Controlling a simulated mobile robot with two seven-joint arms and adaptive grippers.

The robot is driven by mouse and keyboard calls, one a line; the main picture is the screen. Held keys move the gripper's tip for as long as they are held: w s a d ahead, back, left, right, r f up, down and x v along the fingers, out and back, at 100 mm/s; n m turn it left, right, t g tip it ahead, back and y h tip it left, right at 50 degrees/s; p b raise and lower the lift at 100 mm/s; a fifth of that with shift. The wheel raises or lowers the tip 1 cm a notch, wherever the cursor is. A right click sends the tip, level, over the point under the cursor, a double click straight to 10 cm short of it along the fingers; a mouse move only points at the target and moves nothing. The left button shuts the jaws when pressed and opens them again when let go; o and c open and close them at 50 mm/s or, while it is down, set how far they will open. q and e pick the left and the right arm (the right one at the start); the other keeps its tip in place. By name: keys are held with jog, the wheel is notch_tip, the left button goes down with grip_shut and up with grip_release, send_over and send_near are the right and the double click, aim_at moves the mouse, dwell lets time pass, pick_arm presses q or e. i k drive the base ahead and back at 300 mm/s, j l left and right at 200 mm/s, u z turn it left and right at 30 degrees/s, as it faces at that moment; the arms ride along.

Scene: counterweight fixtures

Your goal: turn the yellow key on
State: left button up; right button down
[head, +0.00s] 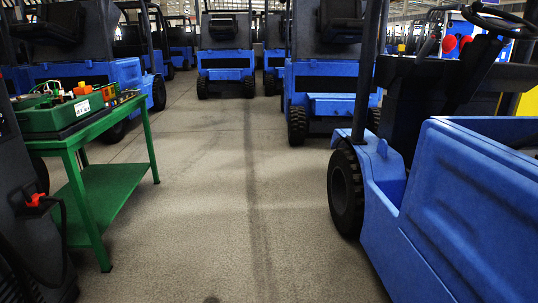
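I cannot make out a yellow key in the head view. Small orange, yellow and red parts (82,89) sit on the green case at the left, too small to tell apart. A blue forklift (470,200) fills the right side, with its black steering wheel (500,20) at the top right; no key shows on it. Neither of my grippers is in view.
A green table (105,190) with a lower shelf stands at the left and bears a green case (60,117). A black unit with a red part (40,200) is at the left edge. Several blue forklifts (225,60) stand behind. The grey floor (210,200) between is clear.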

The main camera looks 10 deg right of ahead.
aim_at(401, 48)
jog(key=i, duration=1.7)
jog(key=i+z, duration=0.3)
jog(key=i, duration=0.15)
jog(key=i+j+z, duration=0.1)
jog(key=i+z, duration=0.25)
jog(key=i, duration=0.15)
jog(key=i+j+z, duration=0.3)
jog(key=i, duration=0.15)
jog(key=i+l+z, duration=0.15)
jog(key=z, duration=0.25)
jog(key=i+z, duration=0.4)
jog(key=i+l+z, duration=0.1)
jog(key=z, duration=0.25)
jog(key=i+j, duration=0.05)
